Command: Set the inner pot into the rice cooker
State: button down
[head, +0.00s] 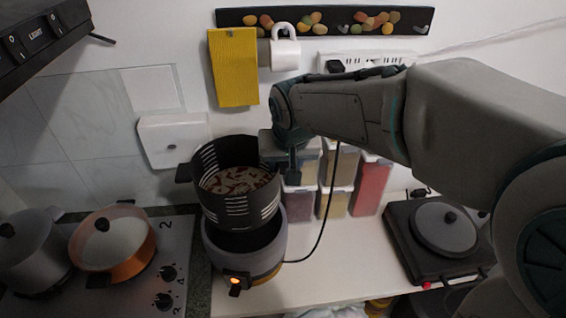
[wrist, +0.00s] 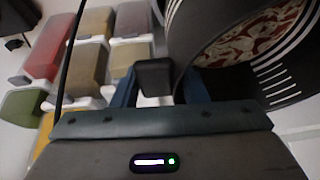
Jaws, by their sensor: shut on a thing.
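My gripper (head: 291,172) is at the pot's right side. In the wrist view, my gripper (wrist: 155,88) is shut on the pot's black side handle (wrist: 154,74), with the pot (wrist: 262,60) at upper right. The cooker is not visible there.
Spice dispensers (head: 338,203) stand behind and right of the cooker, close to my gripper. A black cord (head: 321,225) runs beside them. A stove with an orange pot (head: 128,260) is at left. A black hot plate (head: 410,255) is at right.

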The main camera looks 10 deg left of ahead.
jog(key=b, duration=0.5)
send_over(284, 215)
jog(key=shift+s+f, duration=0.15)
jog(key=shift+f, duration=2.6)
jog(key=shift+d+f+b, duration=0.1)
jog(key=shift+f+b, duration=4.85)
jog(key=shift+f, duration=0.5)
jog(key=c, duration=0.8)
grip_release()
jog(key=shift+s, duration=0.1)
